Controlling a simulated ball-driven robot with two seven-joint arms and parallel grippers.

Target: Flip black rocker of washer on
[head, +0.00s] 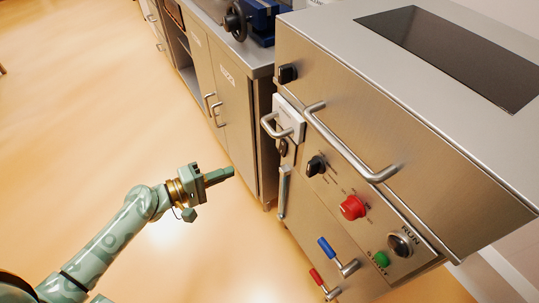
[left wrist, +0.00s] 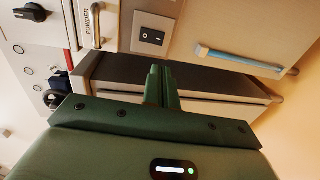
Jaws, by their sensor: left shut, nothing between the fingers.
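The washer (head: 390,115) is a steel-fronted machine on the right of the head view. Its black rocker (left wrist: 151,37) sits in a pale plate between the powder drawer (left wrist: 97,27) and a bluish sight tube (left wrist: 238,61) in the left wrist view. In the head view the rocker (head: 283,147) is small and seen at a steep angle. Which side of it is pressed I cannot tell. My left gripper (head: 232,173) is shut and empty, left of the washer and apart from it. Its fingers (left wrist: 162,85) point toward the rocker in the wrist view. My right gripper is not in view.
The powder drawer handle (head: 280,130) and a long bar handle (head: 350,145) stick out. Below are a black knob (head: 316,166), red knob (head: 352,207), green button (head: 381,258), and blue (head: 326,247) and red (head: 316,276) levers. A cabinet (head: 225,95) stands behind. Floor at left is clear.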

